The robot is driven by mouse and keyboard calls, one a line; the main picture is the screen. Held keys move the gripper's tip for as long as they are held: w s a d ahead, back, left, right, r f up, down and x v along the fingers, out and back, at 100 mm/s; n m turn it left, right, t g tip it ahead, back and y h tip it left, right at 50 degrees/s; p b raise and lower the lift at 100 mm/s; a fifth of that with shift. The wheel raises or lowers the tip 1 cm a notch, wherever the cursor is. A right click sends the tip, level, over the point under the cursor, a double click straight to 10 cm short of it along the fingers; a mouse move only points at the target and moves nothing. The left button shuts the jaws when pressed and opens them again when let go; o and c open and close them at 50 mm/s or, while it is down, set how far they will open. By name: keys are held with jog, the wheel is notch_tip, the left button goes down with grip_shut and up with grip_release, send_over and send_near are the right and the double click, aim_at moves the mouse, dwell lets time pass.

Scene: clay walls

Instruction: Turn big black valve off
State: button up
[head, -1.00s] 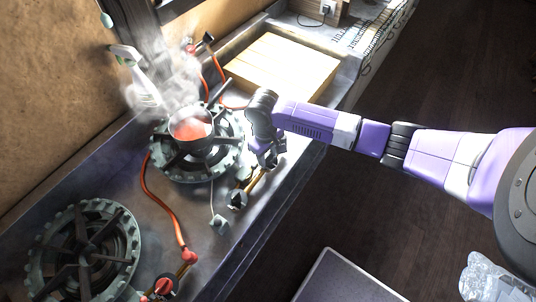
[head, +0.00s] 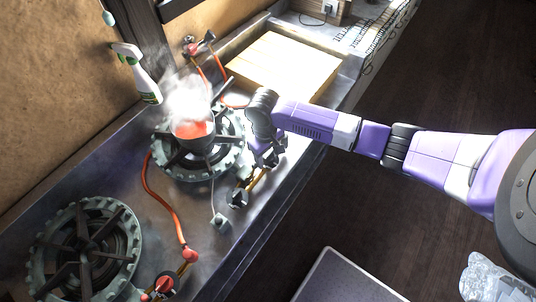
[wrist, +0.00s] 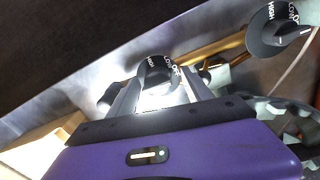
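A black valve knob (wrist: 158,75) with white HIGH and LOW marks is in the wrist view, between the tips of my gripper (wrist: 160,88). One finger is on each side of it. I cannot tell whether the fingers press on it. In the head view my gripper (head: 266,155) is at the right side of the far burner (head: 225,165) and hides this knob. A second black knob (wrist: 278,28) with HIGH and LOW marks is at the upper right of the wrist view, apart from my gripper. It seems to be the dark knob (head: 237,199) in the head view.
A steaming pot (head: 190,130) with red contents stands on the far burner. A near burner (head: 85,250), orange hoses (head: 160,205) and a red valve (head: 165,285) are at the lower left. A spray bottle (head: 138,75) stands by the wall. A wooden board (head: 285,68) lies beyond.

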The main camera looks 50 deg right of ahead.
aim_at(267, 156)
jog(key=shift+a+r+b, duration=0.15)
jog(key=shift+r+b, duration=0.05)
jog(key=shift+r, duration=1.75)
jog(key=shift+a+r+b, duration=0.1)
jog(key=shift+r+b, duration=0.1)
jog(key=shift+r, duration=1.75)
